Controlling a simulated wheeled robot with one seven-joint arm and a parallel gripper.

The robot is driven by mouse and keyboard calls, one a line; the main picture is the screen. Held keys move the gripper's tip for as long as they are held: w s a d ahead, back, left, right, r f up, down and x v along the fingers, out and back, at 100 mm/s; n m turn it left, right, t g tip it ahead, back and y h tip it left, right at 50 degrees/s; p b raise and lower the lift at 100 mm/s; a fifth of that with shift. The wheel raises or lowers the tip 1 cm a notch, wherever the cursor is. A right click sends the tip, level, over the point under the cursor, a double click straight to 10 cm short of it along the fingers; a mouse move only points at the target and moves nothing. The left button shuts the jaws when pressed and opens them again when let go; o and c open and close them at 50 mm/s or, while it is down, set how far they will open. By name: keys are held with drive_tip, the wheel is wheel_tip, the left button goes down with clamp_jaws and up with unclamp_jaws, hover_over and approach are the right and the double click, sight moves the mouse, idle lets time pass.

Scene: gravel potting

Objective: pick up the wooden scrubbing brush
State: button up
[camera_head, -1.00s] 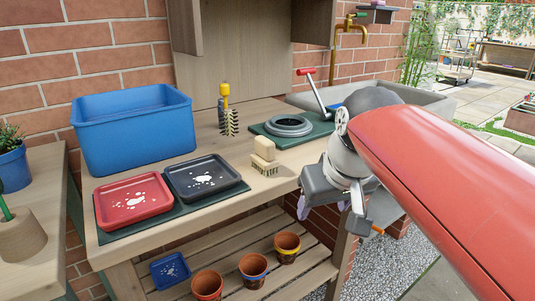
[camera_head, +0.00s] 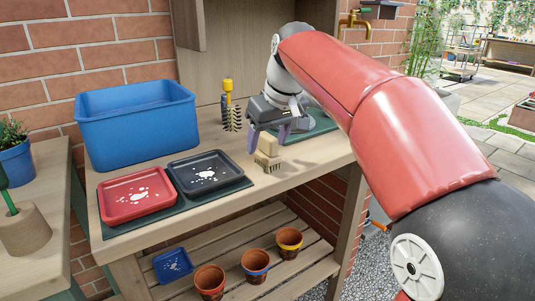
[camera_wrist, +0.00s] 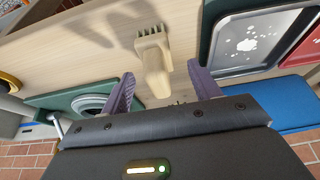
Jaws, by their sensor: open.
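The wooden scrubbing brush (camera_head: 268,160) stands on the wooden bench top, right of the black tray, bristles down. In the wrist view the brush (camera_wrist: 154,62) shows between and a little beyond my two purple fingers. My gripper (camera_head: 268,143) is open and empty, just above and behind the brush in the head view. In the wrist view my gripper (camera_wrist: 160,76) has one finger on each side of the brush's near end, with gaps on both sides. I cannot tell whether the fingertips are level with it.
The black tray (camera_head: 232,188) and red tray (camera_head: 112,216) lie on a green mat to the left. A blue tub (camera_head: 135,130) stands behind them. A bottle brush with a yellow part (camera_head: 228,87) stands behind my gripper. A green mat with a grey ring (camera_wrist: 88,101) is beside the brush.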

sight(266, 148)
drive_tip(key=x, duration=0.3)
drive_tip(key=shift+w+f, duration=0.15)
drive_tip(key=shift+f, duration=0.1)
drive_tip(key=c, duration=1.1)
drive_tip(key=shift+r, duration=0.15)
wheel_tip(266, 148, up, 10)
drive_tip(key=shift+f+p, duration=0.1)
drive_tip(key=shift+p, duration=1.15)
